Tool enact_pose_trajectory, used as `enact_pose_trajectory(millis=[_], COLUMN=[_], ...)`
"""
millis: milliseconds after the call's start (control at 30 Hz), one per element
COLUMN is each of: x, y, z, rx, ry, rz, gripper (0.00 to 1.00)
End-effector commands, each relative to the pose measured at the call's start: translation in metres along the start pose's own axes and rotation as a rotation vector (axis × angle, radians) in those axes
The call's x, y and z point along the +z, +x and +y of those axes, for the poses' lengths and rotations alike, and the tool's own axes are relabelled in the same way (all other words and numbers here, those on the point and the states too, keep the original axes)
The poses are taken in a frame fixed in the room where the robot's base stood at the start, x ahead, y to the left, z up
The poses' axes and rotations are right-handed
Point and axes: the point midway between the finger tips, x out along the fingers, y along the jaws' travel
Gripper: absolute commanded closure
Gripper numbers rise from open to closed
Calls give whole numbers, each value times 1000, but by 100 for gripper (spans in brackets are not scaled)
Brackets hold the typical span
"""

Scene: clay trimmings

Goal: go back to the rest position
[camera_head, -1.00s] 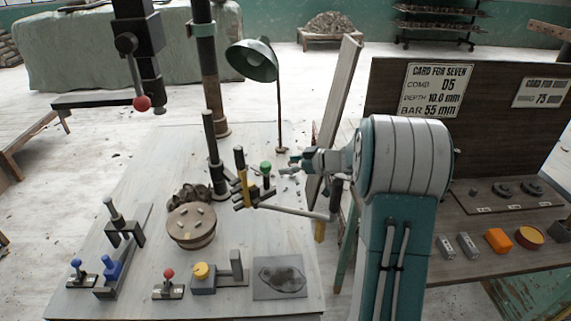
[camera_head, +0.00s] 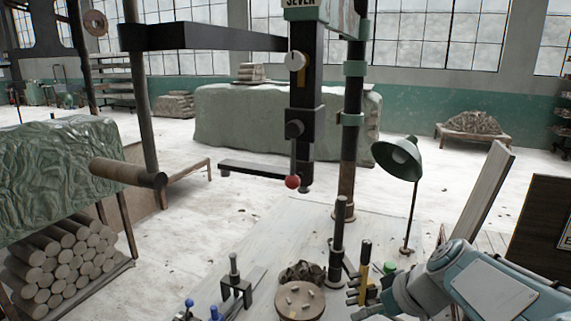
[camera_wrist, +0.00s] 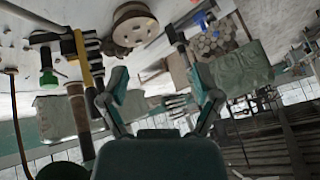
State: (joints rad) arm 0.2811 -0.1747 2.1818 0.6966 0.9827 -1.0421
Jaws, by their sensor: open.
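My gripper (camera_wrist: 160,88) is open in the wrist view, its two fingers apart with nothing held between them. In the head view my arm enters from the lower right, and its end runs close to the bottom edge, so the fingers are hard to make out there. The tool stand with a yellow handle (camera_head: 364,266) and a green knob (camera_head: 389,267) stands beside the arm. The yellow handle also shows in the wrist view (camera_wrist: 81,60), left of the fingers. No marker shows a rest position.
A round turntable (camera_head: 299,303) with small lumps stands near the bottom edge, a dark clay heap (camera_head: 303,272) behind it. A black post (camera_head: 338,235) and a desk lamp (camera_head: 398,158) rise from the table. A red-ended lever (camera_head: 292,182) hangs above.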

Motion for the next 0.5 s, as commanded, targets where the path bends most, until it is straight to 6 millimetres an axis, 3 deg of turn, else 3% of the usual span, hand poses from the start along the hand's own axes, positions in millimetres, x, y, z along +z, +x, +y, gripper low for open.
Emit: enact_pose_trajectory(millis=[33, 200, 500], x=[10, 48, 103], y=[-7, -24, -51], z=[-15, -45, -67], rx=[33, 170, 417], ry=[13, 102, 243], rz=[-25, -86, -41], gripper=[19, 19, 19])
